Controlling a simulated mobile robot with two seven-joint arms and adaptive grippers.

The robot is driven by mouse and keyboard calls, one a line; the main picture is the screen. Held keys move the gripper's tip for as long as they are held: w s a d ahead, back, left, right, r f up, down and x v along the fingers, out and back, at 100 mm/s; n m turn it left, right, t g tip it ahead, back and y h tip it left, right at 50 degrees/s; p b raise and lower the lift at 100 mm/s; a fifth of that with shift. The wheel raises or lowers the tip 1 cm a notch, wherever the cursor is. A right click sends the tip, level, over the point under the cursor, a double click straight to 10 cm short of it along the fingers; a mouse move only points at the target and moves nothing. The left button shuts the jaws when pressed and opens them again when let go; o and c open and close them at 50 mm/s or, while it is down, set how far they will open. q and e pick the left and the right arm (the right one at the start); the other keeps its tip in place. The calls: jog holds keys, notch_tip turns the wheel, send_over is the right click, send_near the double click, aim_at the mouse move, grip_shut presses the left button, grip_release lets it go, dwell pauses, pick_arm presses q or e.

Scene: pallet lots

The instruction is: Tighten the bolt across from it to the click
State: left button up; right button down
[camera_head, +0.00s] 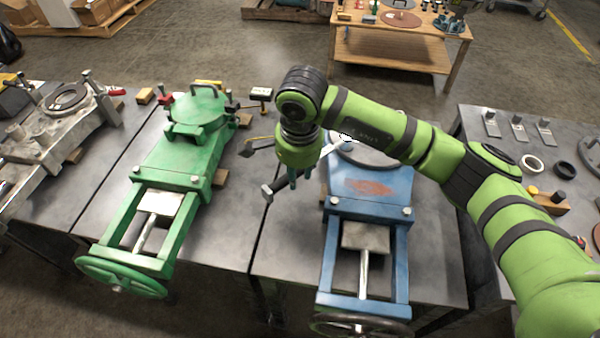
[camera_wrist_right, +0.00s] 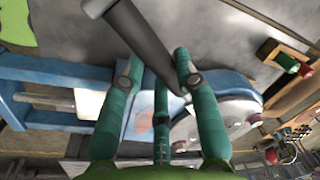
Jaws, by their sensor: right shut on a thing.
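My right gripper (camera_head: 292,178) hangs between the green valve (camera_head: 180,150) and the blue valve (camera_head: 372,205), left of the blue one's round flange. Its teal fingers are shut on a dark bar-like tool (camera_head: 267,192), whose squared end points down and left. In the right wrist view the gripper (camera_wrist_right: 158,72) has the dark grey tool (camera_wrist_right: 138,35) slanting across its fingertips, with the blue valve (camera_wrist_right: 60,76) behind. Bolt heads show on the blue valve's near corners, left (camera_head: 335,200) and right (camera_head: 407,211). My arm hides part of its flange. I cannot tell which bolt is meant.
Both valves lie on grey steel benches (camera_head: 245,225). Another bench (camera_head: 480,120) on the right holds brackets and rings. A wooden table (camera_head: 385,45) stands at the back.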

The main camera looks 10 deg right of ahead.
jog(key=shift+w+a, duration=0.15)
dwell(0.4)
jog(key=shift+s+d+n+b, duration=0.3)
jog(key=shift+s+d+n, duration=0.2)
jog(key=shift+s+d, duration=0.15)
jog(key=shift+r, duration=0.25)
dwell(0.8)
jog(key=shift+b, duration=0.3)
jog(key=shift+r+b, duration=0.2)
jog(key=shift+b, duration=0.15)
dwell(0.6)
jog(key=shift+d+f+b, duration=0.1)
jog(key=shift+d+b, duration=0.05)
jog(key=shift+b, duration=0.25)
